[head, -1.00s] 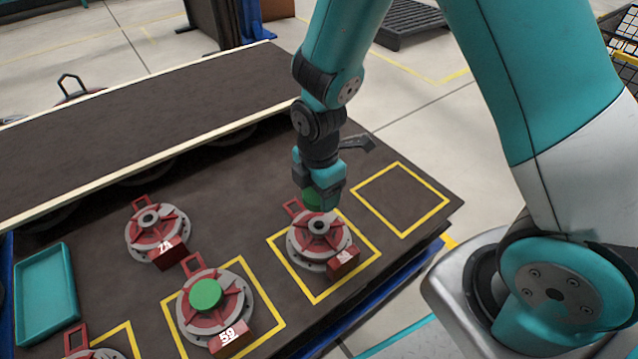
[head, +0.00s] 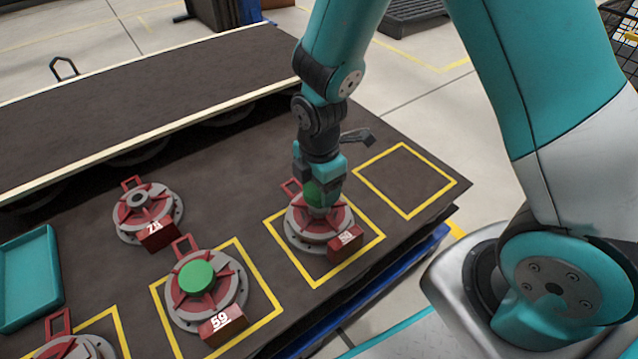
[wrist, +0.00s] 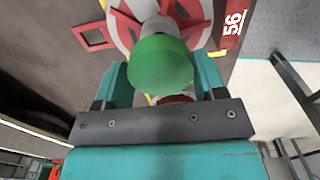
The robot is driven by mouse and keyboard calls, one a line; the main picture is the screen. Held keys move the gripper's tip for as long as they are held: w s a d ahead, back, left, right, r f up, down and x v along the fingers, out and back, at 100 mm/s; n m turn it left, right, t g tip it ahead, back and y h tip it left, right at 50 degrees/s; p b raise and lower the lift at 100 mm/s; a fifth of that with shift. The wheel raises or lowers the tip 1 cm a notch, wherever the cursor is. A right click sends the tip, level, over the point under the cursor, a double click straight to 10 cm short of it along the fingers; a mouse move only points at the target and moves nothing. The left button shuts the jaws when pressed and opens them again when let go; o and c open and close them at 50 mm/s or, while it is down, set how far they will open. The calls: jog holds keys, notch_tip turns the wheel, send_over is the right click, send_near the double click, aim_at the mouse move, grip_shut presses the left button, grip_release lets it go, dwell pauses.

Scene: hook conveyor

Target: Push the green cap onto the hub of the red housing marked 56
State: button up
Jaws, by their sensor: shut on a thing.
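My gripper (head: 319,180) is over this housing, shut on the green cap (head: 313,194). In the wrist view the cap (wrist: 160,62) sits between the two teal fingers, and the grey hub (wrist: 170,27) shows just beyond it. The hub is hidden in the head view. I cannot tell whether the cap touches the hub.
A housing marked 59 (head: 232,295) with a green cap (head: 197,277) stands to the left. Behind it is one with a bare hub, its label (head: 156,231) hard to read. A teal tray (head: 28,275) lies far left. An empty yellow square (head: 405,182) is at right.

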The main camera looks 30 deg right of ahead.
jog(key=shift+f+b, duration=1.55)
jog(key=shift+f, duration=0.55)
jog(key=o, duration=1)
notch_tip(320, 180, up, 17)
jog(key=p, duration=0.8)
jog(key=s+a+r+m+y, duration=0.2)
jog(key=s+r+m, duration=0.4)
jog(key=s+r, duration=0.15)
jog(key=s+a+r+m+y, duration=0.2)
jog(key=s+a+r+m, duration=0.1)
jog(key=s+r+m, duration=0.45)
jog(key=r+p, duration=1)
jog(key=p, duration=0.1)
jog(key=r+p, duration=1.1)
jog(key=s+r+p, duration=0.1)
jog(key=r+p, duration=0.9)
jog(key=r, duration=0.1)
jog(key=shift+d+p, duration=0.2)
jog(key=shift+p, duration=0.2)
